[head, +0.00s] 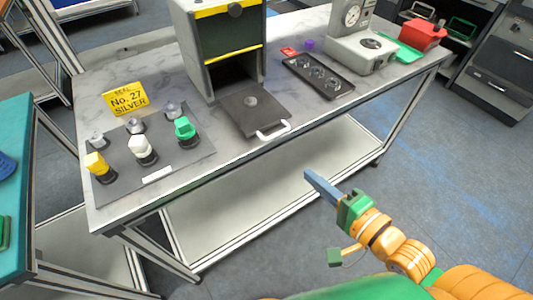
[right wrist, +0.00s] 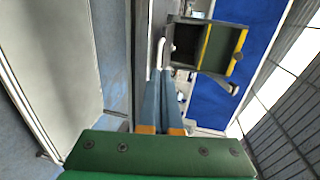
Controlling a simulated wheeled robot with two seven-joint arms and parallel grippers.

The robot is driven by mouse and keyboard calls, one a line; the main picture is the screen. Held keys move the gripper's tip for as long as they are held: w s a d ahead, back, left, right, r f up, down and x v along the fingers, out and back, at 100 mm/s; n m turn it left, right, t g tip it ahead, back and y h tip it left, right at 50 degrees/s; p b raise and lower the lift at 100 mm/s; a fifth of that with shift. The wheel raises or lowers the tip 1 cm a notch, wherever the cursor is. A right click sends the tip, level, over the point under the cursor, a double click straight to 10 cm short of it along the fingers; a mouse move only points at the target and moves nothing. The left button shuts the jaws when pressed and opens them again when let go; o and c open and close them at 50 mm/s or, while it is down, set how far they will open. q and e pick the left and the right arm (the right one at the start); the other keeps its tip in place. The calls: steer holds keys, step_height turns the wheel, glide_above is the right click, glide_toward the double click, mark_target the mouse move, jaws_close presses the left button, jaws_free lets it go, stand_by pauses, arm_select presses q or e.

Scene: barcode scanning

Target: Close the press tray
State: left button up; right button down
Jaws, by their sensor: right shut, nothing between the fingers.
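The press (head: 222,62) is a grey box with a dark green front and yellow stripes at the back of the table. My right gripper (head: 309,175) has blue fingers, is shut and empty, and is in front of the table, right of and apart from the handle. In the right wrist view, the fingers (right wrist: 164,74) point toward the handle (right wrist: 160,53) and press (right wrist: 205,45). My left gripper is not in view.
A board (head: 165,158) with yellow, white and green-topped stamps lies left of the tray, by a yellow sign (head: 126,98). A dark rack (head: 318,74) and a grey gauge device (head: 360,52) stand to the right. The floor before the table is clear.

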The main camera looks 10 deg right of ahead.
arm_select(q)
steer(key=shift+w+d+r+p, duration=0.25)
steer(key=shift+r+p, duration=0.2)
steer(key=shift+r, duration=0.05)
arm_select(e)
steer(key=x, duration=1.4)
steer(key=shift+d, duration=0.3)
steer(key=shift+w, duration=0.1)
